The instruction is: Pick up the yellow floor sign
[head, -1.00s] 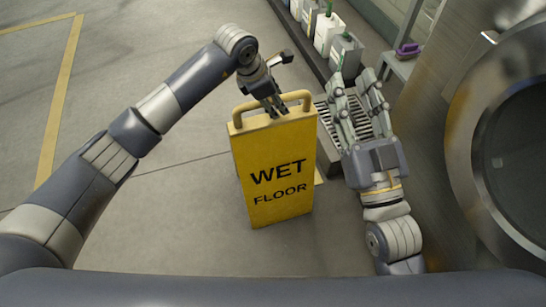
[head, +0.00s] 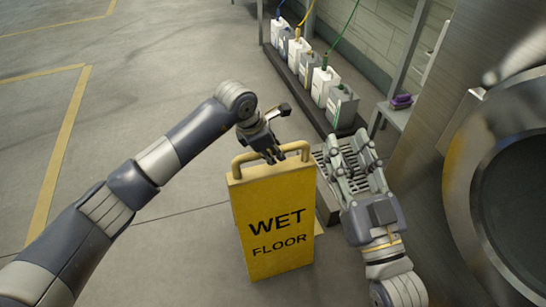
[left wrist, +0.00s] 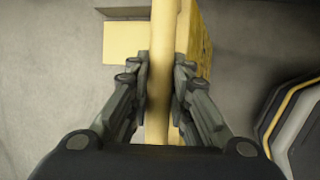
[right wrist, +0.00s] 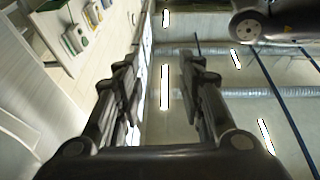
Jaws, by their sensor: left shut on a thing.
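The yellow floor sign (head: 275,215) stands upright in the middle of the head view, with "WET FLOOR" in black on its front and a handle loop along its top. My left gripper (head: 273,157) is at the top handle. In the left wrist view my left gripper (left wrist: 160,85) is shut on the handle bar (left wrist: 160,60), one finger on each side of it. Whether the sign's base touches the floor is hard to tell. My right gripper (head: 354,160) is open and empty to the right of the sign; its spread fingers (right wrist: 160,85) also show in the right wrist view.
Several jugs (head: 325,84) stand in a row on a dark rack at the back right. A small bench (head: 396,115) holds a purple item (head: 401,101). A large round steel machine (head: 510,190) fills the right side. The floor at left is clear.

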